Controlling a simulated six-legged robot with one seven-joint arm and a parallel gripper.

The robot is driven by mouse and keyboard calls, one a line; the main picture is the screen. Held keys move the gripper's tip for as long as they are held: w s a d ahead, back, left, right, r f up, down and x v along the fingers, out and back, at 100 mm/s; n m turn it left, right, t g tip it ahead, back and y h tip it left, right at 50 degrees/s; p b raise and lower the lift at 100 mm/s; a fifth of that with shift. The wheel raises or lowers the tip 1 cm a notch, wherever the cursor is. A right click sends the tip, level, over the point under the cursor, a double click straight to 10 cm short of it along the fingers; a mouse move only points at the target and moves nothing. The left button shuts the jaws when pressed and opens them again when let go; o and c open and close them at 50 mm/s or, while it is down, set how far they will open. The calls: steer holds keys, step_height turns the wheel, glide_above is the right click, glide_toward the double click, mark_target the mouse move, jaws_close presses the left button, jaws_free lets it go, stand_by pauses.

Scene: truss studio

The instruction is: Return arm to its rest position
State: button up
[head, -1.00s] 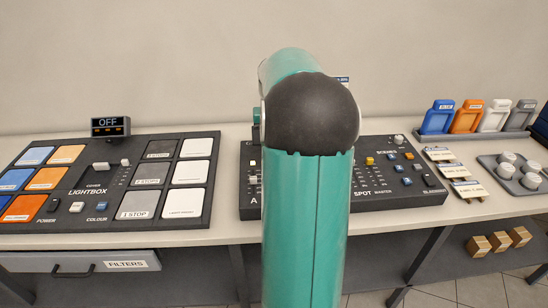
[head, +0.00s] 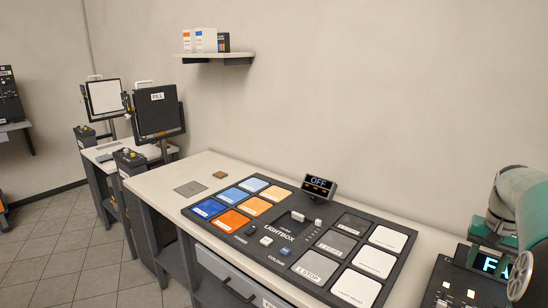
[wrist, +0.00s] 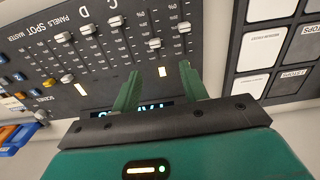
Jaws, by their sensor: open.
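My gripper (wrist: 160,92) is in the wrist view, with its two green fingers apart and nothing between them. It is over the black fader console (wrist: 100,50), whose lit display shows partly behind the fingers. I cannot tell the height of the fingers above the console. In the head view part of my green arm (head: 520,200) shows at the right edge, beside the console (head: 455,288). The fingertips do not show in the head view.
The lightbox panel (head: 290,240) lies on the bench (head: 150,182), with an OFF display (head: 319,184) behind it. A FILL panel light (head: 158,110) stands at the left. A wall shelf (head: 217,57) holds boxes. Tiled floor (head: 50,240) is clear at the lower left.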

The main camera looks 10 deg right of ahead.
steer(key=a+r+n+t+h, duration=0.1)
steer(key=a+r+n, duration=0.15)
steer(key=a, duration=0.95)
steer(key=a+r+n+t, duration=0.2)
steer(key=a+r, duration=0.1)
steer(key=a, duration=1)
steer(key=s+a+f+n+t, duration=0.1)
steer(key=s+a, duration=0.3)
steer(key=a, duration=0.4)
steer(key=s+a+f+n+t+y, duration=0.1)
steer(key=s+a+f+n, duration=0.2)
steer(key=a, duration=0.5)
steer(key=shift+s+f+n+t, duration=0.3)
steer(key=shift+s+n, duration=0.15)
steer(key=shift+s, duration=0.5)
steer(key=shift+c, duration=0.8)
steer(key=shift+d, duration=0.2)
